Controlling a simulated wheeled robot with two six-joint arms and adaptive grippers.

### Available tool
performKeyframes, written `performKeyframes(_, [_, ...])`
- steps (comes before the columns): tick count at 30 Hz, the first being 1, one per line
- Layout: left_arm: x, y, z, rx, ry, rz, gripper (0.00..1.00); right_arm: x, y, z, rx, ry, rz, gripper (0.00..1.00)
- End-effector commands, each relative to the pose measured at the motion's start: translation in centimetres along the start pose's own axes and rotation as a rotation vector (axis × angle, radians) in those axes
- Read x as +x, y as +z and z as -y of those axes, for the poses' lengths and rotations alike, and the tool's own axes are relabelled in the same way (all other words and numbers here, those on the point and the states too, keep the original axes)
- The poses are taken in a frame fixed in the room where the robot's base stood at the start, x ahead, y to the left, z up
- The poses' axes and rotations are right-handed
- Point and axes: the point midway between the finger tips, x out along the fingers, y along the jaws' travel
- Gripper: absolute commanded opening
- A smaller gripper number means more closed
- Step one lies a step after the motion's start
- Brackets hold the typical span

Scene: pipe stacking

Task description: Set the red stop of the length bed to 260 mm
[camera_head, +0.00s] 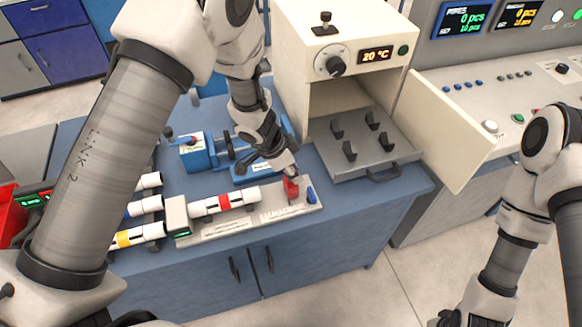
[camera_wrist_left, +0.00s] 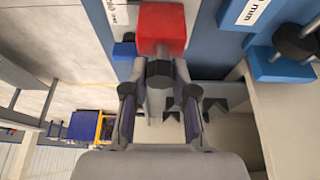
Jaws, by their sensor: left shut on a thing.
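The length bed (camera_head: 240,222) is a pale base near the front edge of the blue workbench, with a scale on its right part too small to read. Its red stop (camera_head: 291,188) stands near the right end and also fills the top of the left wrist view (camera_wrist_left: 162,27). My left gripper (camera_head: 290,174) reaches down to the stop from above. In the left wrist view its fingers (camera_wrist_left: 160,74) are closed on the dark knob of the stop. A white pipe with a red band (camera_head: 224,202) lies on the bed, left of the stop. My right gripper is out of view.
A blue knob (camera_head: 311,194) sits at the bed's right end. An oven (camera_head: 330,60) with its door open and a grey tray (camera_head: 360,150) stand behind right. A blue clamp device (camera_head: 193,155) is behind left. Several banded pipes (camera_head: 140,236) lie at the left.

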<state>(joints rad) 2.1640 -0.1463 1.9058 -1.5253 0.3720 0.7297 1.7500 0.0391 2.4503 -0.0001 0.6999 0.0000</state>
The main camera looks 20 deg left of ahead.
Motion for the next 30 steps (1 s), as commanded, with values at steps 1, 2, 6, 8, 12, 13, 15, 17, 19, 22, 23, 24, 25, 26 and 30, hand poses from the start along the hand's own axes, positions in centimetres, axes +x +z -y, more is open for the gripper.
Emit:
performKeyframes(1, [-0.1, -0.1, 0.1, 0.001, -0.001, -0.002, 0.00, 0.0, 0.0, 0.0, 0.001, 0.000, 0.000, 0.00])
performKeyframes(2, [-0.1, -0.1, 0.1, 0.001, -0.001, -0.002, 0.30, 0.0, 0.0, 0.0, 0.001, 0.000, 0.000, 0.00])
performKeyframes(6, [-0.1, -0.1, 0.1, 0.001, -0.001, -0.002, 0.53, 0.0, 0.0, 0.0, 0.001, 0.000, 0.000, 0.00])
performKeyframes(8, [-0.1, -0.1, 0.1, 0.001, -0.001, -0.002, 0.53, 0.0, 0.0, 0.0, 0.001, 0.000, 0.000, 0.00])
performKeyframes(12, [-0.1, -0.1, 0.1, 0.001, -0.001, -0.001, 0.53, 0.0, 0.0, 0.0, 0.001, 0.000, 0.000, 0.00])
performKeyframes(13, [-0.2, -0.1, 0.1, 0.001, -0.001, -0.001, 0.53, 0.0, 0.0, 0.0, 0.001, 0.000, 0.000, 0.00])
performKeyframes(15, [-0.6, -0.1, 0.1, 0.002, -0.002, -0.002, 0.53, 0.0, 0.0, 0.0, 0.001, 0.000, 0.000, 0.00])
performKeyframes(17, [-1.3, -0.2, 0.1, 0.002, -0.003, -0.003, 0.53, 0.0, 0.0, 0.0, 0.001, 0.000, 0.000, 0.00])
performKeyframes(19, [-2.7, -0.2, 0.1, 0.002, -0.004, -0.003, 0.53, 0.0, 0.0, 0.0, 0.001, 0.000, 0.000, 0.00])
performKeyframes(22, [-5.2, -0.3, 0.1, 0.002, -0.005, -0.004, 0.53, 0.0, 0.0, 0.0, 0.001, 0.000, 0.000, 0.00])
performKeyframes(23, [-6.1, -0.3, 0.1, 0.003, -0.005, -0.005, 0.53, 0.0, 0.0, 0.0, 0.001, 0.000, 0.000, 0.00])
performKeyframes(24, [-7.1, -0.3, 0.1, 0.003, -0.004, -0.005, 0.53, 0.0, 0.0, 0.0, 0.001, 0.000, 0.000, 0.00])
performKeyframes(25, [-7.9, -0.3, 0.1, 0.003, -0.004, -0.005, 0.53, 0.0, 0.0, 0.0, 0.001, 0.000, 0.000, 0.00])
performKeyframes(26, [-8.6, -0.3, 0.1, 0.004, -0.004, -0.005, 0.53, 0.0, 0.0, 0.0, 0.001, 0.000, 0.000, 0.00])
performKeyframes(30, [-11.1, -0.3, 0.1, 0.002, -0.002, -0.003, 0.53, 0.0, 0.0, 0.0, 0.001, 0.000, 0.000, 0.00])
